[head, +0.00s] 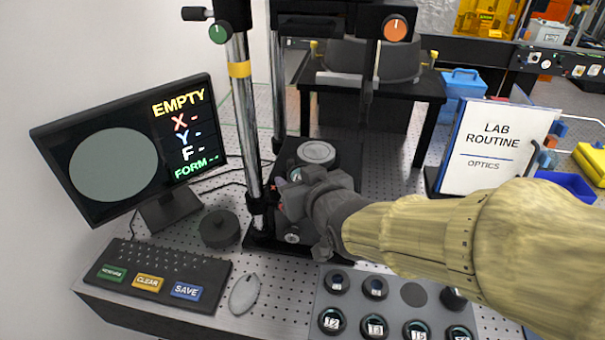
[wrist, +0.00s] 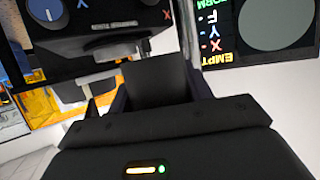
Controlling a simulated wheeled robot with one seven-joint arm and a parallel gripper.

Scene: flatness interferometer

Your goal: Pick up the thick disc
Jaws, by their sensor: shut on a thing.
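My gripper (head: 286,195) is in front of the interferometer's column, low over its black base. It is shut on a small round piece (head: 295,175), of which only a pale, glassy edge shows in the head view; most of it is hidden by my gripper. Its thickness cannot be told. In the wrist view my gripper's dark body (wrist: 160,80) fills the middle and hides what it holds. A grey tray (head: 355,302) at the front holds several dark-rimmed round discs with number labels (head: 375,287). One round place (head: 413,294) in the tray is empty.
The round stage (head: 317,152) stands just behind my gripper. The metal column (head: 245,120) is close by. A black knobbed cap (head: 219,228), keyboard (head: 155,280) and mouse (head: 244,294) lie left. The monitor (head: 130,150) reads EMPTY. A lab routine binder (head: 495,145) stands right.

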